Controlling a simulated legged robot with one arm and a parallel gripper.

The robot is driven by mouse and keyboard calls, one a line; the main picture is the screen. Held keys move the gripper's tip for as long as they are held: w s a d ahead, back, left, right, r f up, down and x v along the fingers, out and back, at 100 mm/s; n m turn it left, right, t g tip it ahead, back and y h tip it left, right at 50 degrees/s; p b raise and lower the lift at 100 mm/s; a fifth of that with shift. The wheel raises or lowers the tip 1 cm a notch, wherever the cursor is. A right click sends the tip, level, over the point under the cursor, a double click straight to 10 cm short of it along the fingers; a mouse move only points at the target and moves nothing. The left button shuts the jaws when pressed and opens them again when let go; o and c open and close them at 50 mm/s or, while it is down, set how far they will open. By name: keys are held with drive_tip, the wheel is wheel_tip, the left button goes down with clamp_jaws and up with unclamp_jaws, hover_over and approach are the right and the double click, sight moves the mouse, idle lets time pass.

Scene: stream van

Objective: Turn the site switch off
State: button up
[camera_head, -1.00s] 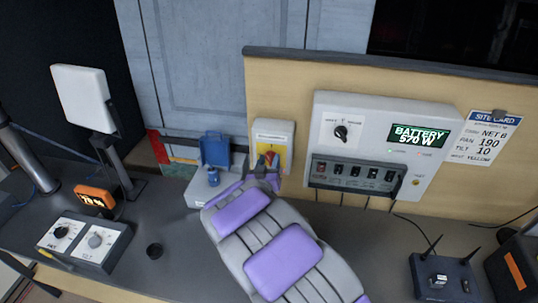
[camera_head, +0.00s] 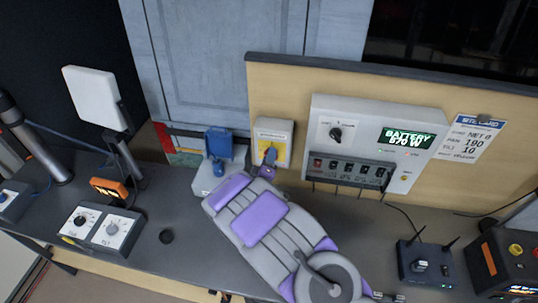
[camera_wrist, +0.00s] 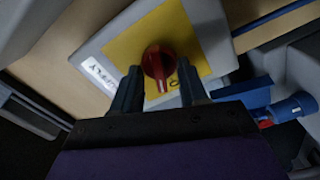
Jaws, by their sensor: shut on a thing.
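The site switch is a red rotary knob (camera_wrist: 158,62) on a yellow plate (camera_wrist: 200,68) of a pale box, which stands against the wooden board. In the wrist view the knob sits between the two dark fingertips of my gripper (camera_wrist: 158,78), which is shut on it. The knob's narrow end points down in that picture, close to a small dark mark on the plate. In the head view my gripper (camera_head: 267,161) is at the front of the switch box (camera_head: 273,130) and hides the red knob.
A white power panel (camera_head: 318,108) with a battery display and a row of switches is right of the switch box. A grey box with a blue latch part (camera_head: 217,143) stands close on the left. A two-dial box (camera_head: 97,226) and a router (camera_head: 425,265) are on the bench.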

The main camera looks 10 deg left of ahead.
drive_tip(key=shift+s+a+f+n+p, duration=0.15)
drive_tip(key=shift+n+p, duration=0.1)
drive_tip(key=shift+n, duration=0.85)
drive_tip(key=shift+w+d+f+n+p, duration=0.1)
drive_tip(key=shift+n+p, duration=0.15)
drive_tip(key=shift+n, duration=0.85)
drive_tip(key=o, duration=0.7)
drive_tip(key=shift+f, duration=0.1)
drive_tip(key=o, duration=0.3)
drive_tip(key=shift+a, duration=0.25)
drive_tip(key=s, duration=1.7)
drive_tip(key=shift+d, duration=0.45)
drive_tip(key=shift+s, duration=0.1)
